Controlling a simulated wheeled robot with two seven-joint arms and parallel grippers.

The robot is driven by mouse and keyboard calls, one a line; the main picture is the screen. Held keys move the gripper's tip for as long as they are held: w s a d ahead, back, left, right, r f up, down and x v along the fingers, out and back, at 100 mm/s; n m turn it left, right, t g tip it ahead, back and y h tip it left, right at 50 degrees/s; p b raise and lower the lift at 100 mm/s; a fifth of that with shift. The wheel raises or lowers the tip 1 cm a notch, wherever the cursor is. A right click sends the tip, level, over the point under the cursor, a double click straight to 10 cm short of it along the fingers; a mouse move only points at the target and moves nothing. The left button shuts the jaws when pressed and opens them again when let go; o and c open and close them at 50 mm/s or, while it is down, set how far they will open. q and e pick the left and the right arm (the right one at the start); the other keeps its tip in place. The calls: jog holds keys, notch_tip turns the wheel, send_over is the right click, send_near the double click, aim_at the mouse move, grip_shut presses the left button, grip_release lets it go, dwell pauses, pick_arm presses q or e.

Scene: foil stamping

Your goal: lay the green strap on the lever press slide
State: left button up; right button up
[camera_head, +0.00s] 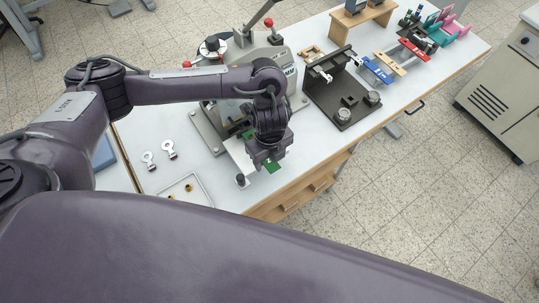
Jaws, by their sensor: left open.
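My left gripper (268,157) points down in front of the lever press (258,50), over the table's front part. It is open; its fingers are mostly hidden by its own body. A green piece, seemingly the green strap (273,167), shows just below it, at the end of the pale press slide (236,151). I cannot tell whether the strap rests on the slide or touches the fingers. More green shows behind the wrist (246,134), and whether it is the same piece is hidden. My right gripper is not in view.
A black fixture plate (334,96) stands right of the press. Blue (377,72), tan (390,64) and red (413,49) straps lie beyond it. A black knob (240,180) stands near the slide.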

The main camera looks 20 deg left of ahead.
pick_arm(q)
notch_tip(320, 180, up, 7)
jog(key=shift+f+p, duration=0.15)
jog(key=shift+p, duration=0.35)
jog(key=shift+r, duration=0.55)
